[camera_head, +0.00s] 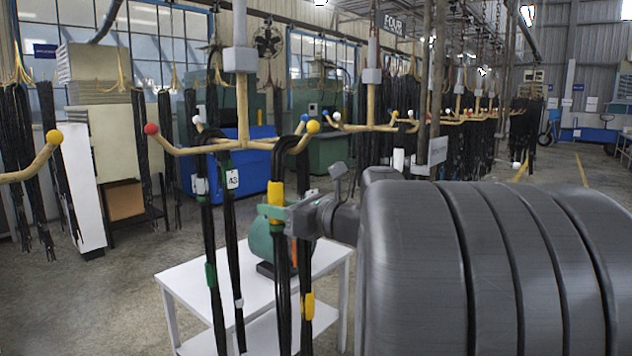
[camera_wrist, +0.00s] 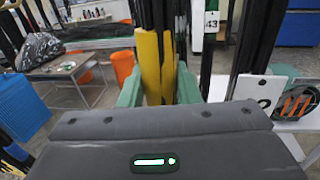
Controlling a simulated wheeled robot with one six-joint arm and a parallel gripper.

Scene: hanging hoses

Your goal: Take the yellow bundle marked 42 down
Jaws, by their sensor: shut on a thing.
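The yellow-banded black hose bundle (camera_head: 276,193) hangs from the right end of a tan hook arm, by the yellow and blue balls. My gripper (camera_head: 277,214) is shut around it just below the upper yellow band. In the wrist view, the green fingers of my gripper (camera_wrist: 160,92) stand on either side of the yellow-wrapped bundle (camera_wrist: 149,62). A white tag (camera_wrist: 256,92) right of the fingers is cut off by my wrist; only part of a figure, perhaps a 2, shows. A lower yellow band (camera_head: 308,306) sits on the hanging hoses.
A bundle tagged 43 (camera_head: 232,179) and a green-banded bundle (camera_head: 211,276) hang close on the left. A white table (camera_head: 190,291) with a green machine stands behind and below. More hose racks line the back; open floor lies to the left.

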